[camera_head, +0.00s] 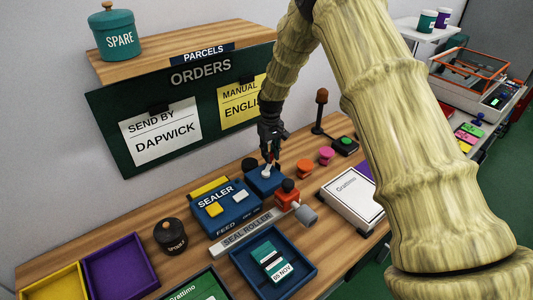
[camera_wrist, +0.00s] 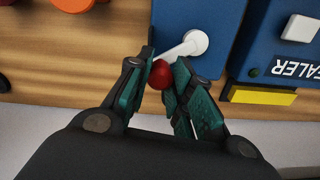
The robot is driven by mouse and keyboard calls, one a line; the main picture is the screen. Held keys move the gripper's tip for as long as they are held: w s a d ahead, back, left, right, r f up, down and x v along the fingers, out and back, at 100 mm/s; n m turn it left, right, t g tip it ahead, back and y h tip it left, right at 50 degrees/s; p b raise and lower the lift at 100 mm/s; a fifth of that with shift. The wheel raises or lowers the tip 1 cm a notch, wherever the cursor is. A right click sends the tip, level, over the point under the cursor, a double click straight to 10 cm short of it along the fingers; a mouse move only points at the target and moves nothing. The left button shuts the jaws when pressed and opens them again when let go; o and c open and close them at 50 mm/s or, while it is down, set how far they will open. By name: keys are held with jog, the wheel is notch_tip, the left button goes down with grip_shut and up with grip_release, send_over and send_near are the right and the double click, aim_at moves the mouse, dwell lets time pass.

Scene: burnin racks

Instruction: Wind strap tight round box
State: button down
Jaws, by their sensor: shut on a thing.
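My gripper (camera_head: 269,146) points down over a small blue unit (camera_head: 264,181) beside the sealer. In the wrist view my gripper (camera_wrist: 163,80) is shut on a red ball knob (camera_wrist: 160,75) at the end of a white crank arm (camera_wrist: 178,51). The crank arm runs to a white hub on top of the blue unit (camera_wrist: 222,15). A flat white box (camera_head: 352,197) marked "Grattimo" lies on the bench to the right of the unit. I cannot make out a strap round it; my arm covers part of that area.
The blue sealer (camera_head: 226,205) stands left of the unit. A blue tray (camera_head: 303,264) holds a green packet (camera_head: 270,258). Orange (camera_head: 304,168) and pink knobs (camera_head: 326,155) stand behind. The orders board (camera_head: 180,110) rises behind the bench.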

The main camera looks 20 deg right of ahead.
jog(key=m, duration=0.1)
jog(key=d+m, duration=0.1)
jog(key=m, duration=0.1)
jog(key=s+m, duration=0.1)
jog(key=shift+s+d+r+m, duration=0.1)
jog(key=shift+d+r+m, duration=0.05)
jog(key=shift+d+m, duration=0.2)
jog(key=shift+s+m, duration=0.1)
jog(key=shift+m, duration=0.15)
jog(key=c, duration=1.2)
grip_release()
jog(key=shift+s, duration=0.1)
notch_tip(320, 180, up, 7)
jog(key=shift+r, duration=0.15)
